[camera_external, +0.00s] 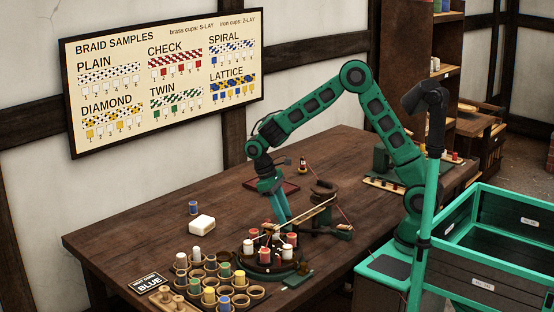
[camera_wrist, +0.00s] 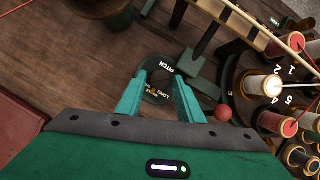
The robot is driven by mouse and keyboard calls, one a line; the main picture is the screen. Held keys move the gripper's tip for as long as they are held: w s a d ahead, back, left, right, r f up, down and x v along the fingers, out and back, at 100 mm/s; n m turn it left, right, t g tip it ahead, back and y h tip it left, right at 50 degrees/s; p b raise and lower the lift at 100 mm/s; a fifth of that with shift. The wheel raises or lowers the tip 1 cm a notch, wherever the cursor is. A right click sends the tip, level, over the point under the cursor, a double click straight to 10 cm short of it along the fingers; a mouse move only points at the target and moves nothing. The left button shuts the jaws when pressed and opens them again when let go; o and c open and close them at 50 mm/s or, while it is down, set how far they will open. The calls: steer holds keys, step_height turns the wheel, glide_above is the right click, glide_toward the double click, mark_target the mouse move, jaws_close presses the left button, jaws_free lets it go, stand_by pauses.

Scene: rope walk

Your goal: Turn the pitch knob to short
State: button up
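In the wrist view a dark round plate (camera_wrist: 160,70) carries the white word PITCH and smaller lettering that seems to read LONG, at a slant. A knob body is not clearly distinct from this plate. My gripper (camera_wrist: 161,78) has its two teal fingers spread apart, one on each side of the plate, with nothing visibly clamped between them. I cannot tell whether the fingertips touch it. In the external view my gripper (camera_external: 283,220) points down just behind the round braiding machine (camera_external: 272,270); the pitch plate is not distinguishable there. No SHORT mark is readable.
White and red spools (camera_wrist: 264,86) stand right of the fingers, near a reddish ball (camera_wrist: 222,113). A pale wooden bar (camera_wrist: 236,20) crosses above. Spool cups (camera_external: 255,292), a BLUE sign (camera_external: 148,284) and a white block (camera_external: 201,224) are on the table.

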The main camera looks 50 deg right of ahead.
steer(key=shift+f, duration=0.1)
steer(key=c, duration=0.8)
steer(key=shift+d+m, duration=0.1)
steer(key=shift+m, duration=0.4)
steer(key=m+y, duration=0.1)
steer(key=m, duration=0.2)
steer(key=shift+d+m+y, duration=0.15)
steer(key=shift+m+y, duration=0.15)
steer(key=shift+y, duration=0.1)
steer(key=shift+m+y, duration=0.8)
steer(key=shift+m, duration=1.3)
